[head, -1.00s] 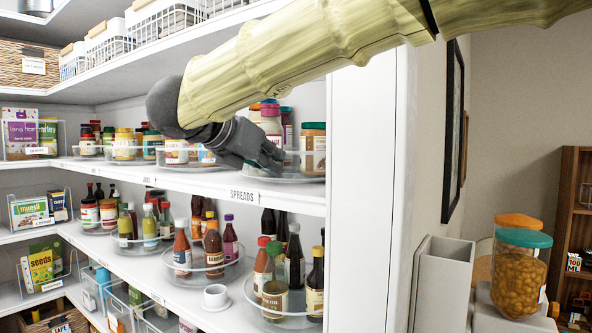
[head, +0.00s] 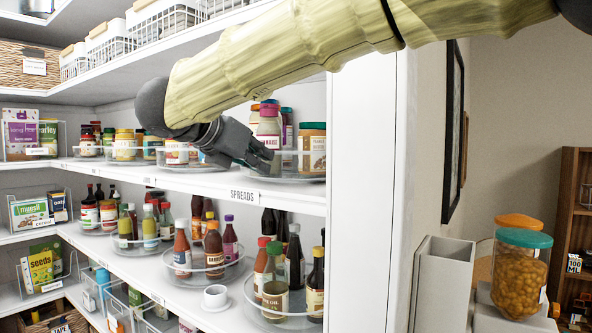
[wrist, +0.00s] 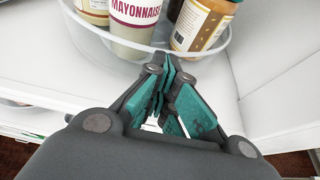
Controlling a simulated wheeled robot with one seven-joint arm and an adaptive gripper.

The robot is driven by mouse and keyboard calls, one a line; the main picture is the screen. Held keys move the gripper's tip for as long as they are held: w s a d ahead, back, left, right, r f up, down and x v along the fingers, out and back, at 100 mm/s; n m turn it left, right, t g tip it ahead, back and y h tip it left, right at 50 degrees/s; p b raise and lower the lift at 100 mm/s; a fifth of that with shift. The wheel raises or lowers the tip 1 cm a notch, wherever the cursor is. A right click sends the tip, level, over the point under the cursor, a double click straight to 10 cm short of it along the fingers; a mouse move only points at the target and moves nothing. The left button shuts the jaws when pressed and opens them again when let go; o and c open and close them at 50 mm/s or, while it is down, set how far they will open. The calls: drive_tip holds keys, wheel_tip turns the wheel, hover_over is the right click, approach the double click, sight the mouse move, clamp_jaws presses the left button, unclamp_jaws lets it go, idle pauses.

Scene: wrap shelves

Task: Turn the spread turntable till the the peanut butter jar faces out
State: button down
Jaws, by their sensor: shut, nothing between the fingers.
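The spread turntable (head: 300,180) sits on the shelf above the "SPREADS" label, and its clear rim also shows in the wrist view (wrist: 95,42).
More jar turntables (head: 125,152) line the shelf to the left. Bottles (head: 294,260) stand on the shelf below. A white upright panel (head: 365,200) closes the right side. Lidded jars (head: 520,270) stand outside the shelves at the lower right.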

drive_tip(key=shift+w+a, duration=0.45)
drive_tip(key=shift+a, duration=0.35)
drive_tip(key=shift+w+a, duration=0.6)
drive_tip(key=shift+a, duration=0.25)
drive_tip(key=shift+w, duration=0.1)
drive_tip(key=shift+w+a, duration=0.75)
drive_tip(key=shift+w, duration=0.05)
drive_tip(key=shift+w+a, duration=0.75)
drive_tip(key=shift+w, duration=0.15)
